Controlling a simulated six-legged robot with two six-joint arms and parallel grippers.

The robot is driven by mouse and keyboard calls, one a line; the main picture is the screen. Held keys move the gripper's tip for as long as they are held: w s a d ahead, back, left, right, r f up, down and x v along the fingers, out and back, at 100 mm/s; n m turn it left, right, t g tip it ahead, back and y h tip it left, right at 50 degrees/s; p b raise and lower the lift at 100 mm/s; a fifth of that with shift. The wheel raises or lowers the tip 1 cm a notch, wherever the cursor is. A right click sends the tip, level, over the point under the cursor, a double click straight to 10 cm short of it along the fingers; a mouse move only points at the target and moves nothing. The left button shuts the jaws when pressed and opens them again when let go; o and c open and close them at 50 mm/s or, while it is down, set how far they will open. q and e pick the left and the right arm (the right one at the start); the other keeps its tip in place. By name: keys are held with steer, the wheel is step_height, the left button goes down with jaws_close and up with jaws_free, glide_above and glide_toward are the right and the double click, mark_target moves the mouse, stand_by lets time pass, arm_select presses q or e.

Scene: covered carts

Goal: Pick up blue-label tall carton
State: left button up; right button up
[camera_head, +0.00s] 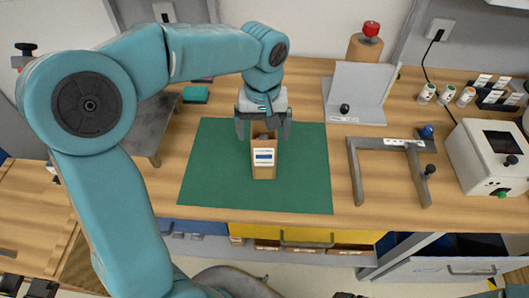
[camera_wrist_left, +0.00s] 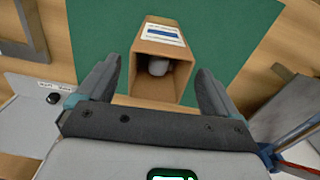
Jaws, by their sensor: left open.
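The tall carton (camera_head: 263,165) is brown cardboard with a white label carrying a blue band. It stands on the green mat (camera_head: 215,165). Its open top faces the left wrist camera, and a pale rounded thing (camera_wrist_left: 158,66) shows inside the carton (camera_wrist_left: 160,55). My left gripper (camera_head: 263,135) is open at the top of the carton, with one finger on each side. In the left wrist view the fingers (camera_wrist_left: 158,85) are spread wider than the carton, with gaps on both sides. My right gripper does not show.
A grey square frame (camera_head: 355,170) lies right of the mat, with a white machine (camera_head: 487,155) beyond it. A grey angled stand (camera_head: 358,95) is behind right. A dark metal plate (camera_head: 150,125) is left. Yellow and blue drawers are below the table edge.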

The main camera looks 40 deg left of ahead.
mark_target(264, 137)
arm_select(q)
step_height(264, 137, down, 4)
steer(key=shift+w+f, duration=0.1)
steer(key=shift+f, duration=0.05)
steer(key=shift+d, duration=0.1)
steer(key=c, duration=1.3)
